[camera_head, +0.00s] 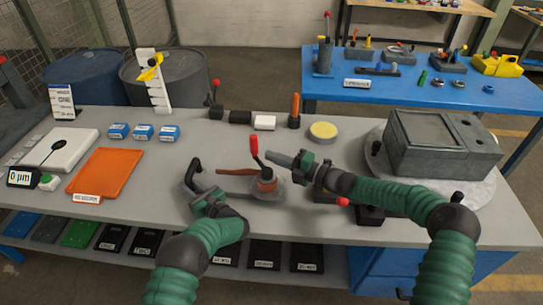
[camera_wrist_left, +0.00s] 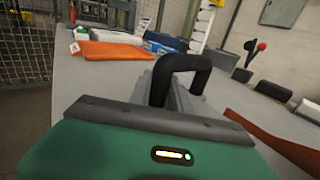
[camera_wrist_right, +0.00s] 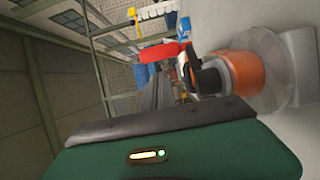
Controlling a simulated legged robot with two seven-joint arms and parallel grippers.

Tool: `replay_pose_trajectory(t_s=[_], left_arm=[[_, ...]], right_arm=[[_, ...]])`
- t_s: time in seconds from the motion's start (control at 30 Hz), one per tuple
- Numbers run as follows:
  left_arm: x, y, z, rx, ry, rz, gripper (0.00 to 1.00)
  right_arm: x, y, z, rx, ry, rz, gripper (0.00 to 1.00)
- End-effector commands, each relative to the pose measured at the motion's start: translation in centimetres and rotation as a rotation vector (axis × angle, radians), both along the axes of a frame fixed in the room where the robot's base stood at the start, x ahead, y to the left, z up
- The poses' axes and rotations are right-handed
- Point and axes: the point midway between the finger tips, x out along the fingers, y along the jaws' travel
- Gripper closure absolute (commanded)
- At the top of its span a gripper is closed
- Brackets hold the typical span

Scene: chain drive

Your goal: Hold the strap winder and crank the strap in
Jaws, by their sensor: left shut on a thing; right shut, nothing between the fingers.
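The strap winder (camera_head: 268,191) stands on the grey bench with an orange spool and a crank with a red knob (camera_head: 254,146) pointing up. The spool (camera_wrist_right: 243,75) and red knob (camera_wrist_right: 158,53) also show in the right wrist view. A brown-orange strap (camera_head: 235,172) runs left from the spool. My left gripper (camera_head: 204,196) is shut on the winder's black bar handle (camera_wrist_left: 185,63), left of the spool. My right gripper (camera_head: 280,159) is shut and empty, its tip just right of the crank; whether it touches the crank is unclear.
A large grey box-shaped machine (camera_head: 440,145) stands on the right of the bench. An orange mat (camera_head: 104,173) lies at left. Small blocks and a yellow disc (camera_head: 323,131) line the back. A blue table (camera_head: 400,90) with tools stands behind.

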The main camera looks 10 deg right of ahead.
Motion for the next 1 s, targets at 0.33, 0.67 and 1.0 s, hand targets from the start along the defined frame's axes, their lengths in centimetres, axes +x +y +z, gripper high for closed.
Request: replay_pose_trajectory(t_s=[0.33, 0.67, 1.0], left_arm=[[0.0, -0.1, 0.0, -0.001, 0.001, 0.000, 1.00], [0.0, -0.1, 0.0, 0.000, 0.000, 0.000, 1.00], [0.0, -0.1, 0.0, 0.000, 0.000, -0.001, 1.00]], right_arm=[[4.3, 4.8, 0.0, -0.003, -0.002, 0.001, 1.00], [4.9, 5.4, 0.0, -0.002, -0.001, 0.000, 1.00], [4.9, 5.2, 0.0, -0.002, -0.001, 0.000, 1.00]])
